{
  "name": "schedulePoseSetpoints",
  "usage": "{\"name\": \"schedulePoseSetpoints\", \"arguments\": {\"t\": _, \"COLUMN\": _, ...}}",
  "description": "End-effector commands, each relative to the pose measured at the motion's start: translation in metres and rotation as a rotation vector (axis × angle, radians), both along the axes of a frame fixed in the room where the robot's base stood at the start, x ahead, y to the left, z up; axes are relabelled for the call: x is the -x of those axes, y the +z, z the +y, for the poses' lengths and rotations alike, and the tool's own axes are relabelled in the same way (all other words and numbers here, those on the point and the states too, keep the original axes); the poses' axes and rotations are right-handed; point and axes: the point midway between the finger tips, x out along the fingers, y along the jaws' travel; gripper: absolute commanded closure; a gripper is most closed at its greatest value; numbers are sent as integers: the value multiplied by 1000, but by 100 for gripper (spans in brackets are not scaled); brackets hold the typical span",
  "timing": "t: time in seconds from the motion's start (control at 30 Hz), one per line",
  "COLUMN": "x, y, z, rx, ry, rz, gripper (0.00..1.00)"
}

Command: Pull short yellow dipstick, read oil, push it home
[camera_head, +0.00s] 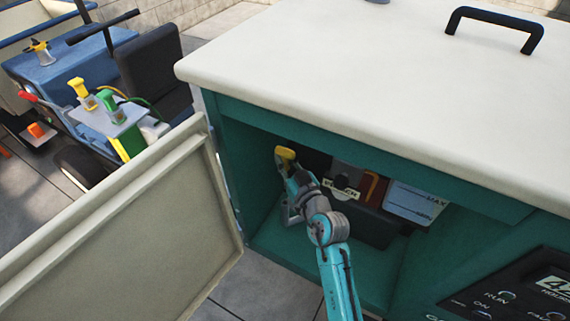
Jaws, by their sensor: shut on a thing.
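A short yellow handle (285,153), which looks like the dipstick's top, shows inside the teal cabinet at the left of its opening. My gripper (288,166) reaches in from the front and is shut on this handle from below. The gripper's fingers are small and partly hidden by the wrist. The dipstick's shaft and its tube are hidden behind my arm, so I cannot tell whether it is seated or raised. No oil mark is visible.
The cabinet's cream door (120,235) stands open at left. The cream lid (390,75) overhangs the opening. A dark engine block, a red-brown part and a white-blue tank (415,203) sit behind my arm. A cart with yellow (78,87) and green (105,98) handles stands outside at left.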

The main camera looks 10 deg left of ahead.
Motion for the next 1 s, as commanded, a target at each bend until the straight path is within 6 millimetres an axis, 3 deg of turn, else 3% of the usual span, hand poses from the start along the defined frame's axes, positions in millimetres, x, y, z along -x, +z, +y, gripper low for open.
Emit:
{"name": "schedulePoseSetpoints", "arguments": {"t": 0.37, "x": 5, "y": 0, "z": -2, "rx": 1, "ry": 0, "rz": -1, "gripper": 100}}
{"name": "schedulePoseSetpoints", "arguments": {"t": 1.0, "x": 68, "y": 5, "z": -19, "rx": 2, "ry": 0, "rz": -1, "gripper": 100}}
